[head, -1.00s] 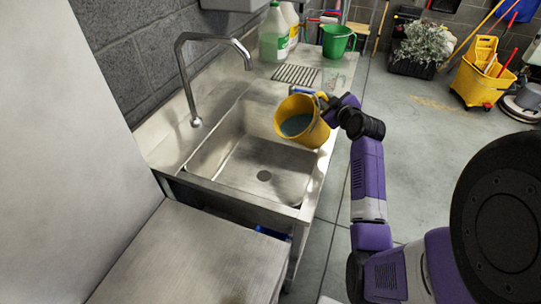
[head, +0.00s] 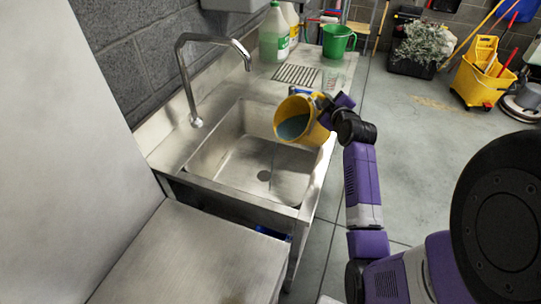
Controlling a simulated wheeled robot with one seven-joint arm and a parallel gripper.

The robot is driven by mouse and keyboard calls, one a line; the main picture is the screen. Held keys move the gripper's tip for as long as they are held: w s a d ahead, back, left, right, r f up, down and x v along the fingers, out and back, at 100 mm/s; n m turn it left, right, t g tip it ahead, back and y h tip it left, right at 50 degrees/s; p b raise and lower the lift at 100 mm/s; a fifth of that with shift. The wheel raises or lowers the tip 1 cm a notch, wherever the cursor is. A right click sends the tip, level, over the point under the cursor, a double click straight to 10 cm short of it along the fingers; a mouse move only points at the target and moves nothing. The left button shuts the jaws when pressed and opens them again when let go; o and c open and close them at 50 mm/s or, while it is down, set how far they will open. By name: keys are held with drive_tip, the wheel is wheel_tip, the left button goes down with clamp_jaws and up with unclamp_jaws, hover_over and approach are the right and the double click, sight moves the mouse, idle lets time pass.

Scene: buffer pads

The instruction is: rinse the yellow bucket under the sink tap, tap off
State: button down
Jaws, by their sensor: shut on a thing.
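The yellow bucket (head: 313,122) is held above the right side of the steel sink basin (head: 228,150), tilted with its mouth toward the left and the camera. Bluish-grey liquid or a bluish inner surface shows inside it; I cannot tell which. My gripper (head: 324,101) is shut on the bucket at its upper right rim or handle; the fingertips are partly hidden. The tap (head: 184,80) rises from the left rear of the sink, and its spout end (head: 247,63) is above and left of the bucket. No water stream shows from the spout.
A green bucket (head: 337,41) and jugs (head: 274,36) stand on the counter behind the sink, past a drain grate (head: 296,75). A steel counter (head: 190,262) is in front. A yellow mop bucket (head: 478,82) stands on the floor at right. Open floor lies right of the sink.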

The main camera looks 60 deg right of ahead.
sight(319, 97)
drive_tip(key=shift+w+a+r+n, duration=0.3)
drive_tip(key=shift+r+n, duration=0.1)
drive_tip(key=shift+r, duration=0.25)
drive_tip(key=shift+w+a+r+n+h, duration=0.4)
drive_tip(key=shift+w+a+n+h, duration=0.2)
drive_tip(key=shift+a+n, duration=0.15)
idle(1.2)
drive_tip(key=shift+w+a+r+n+h+b, duration=0.2)
drive_tip(key=shift+w+a+n+h+b, duration=0.1)
drive_tip(key=shift+w+a+n, duration=0.45)
idle(1.2)
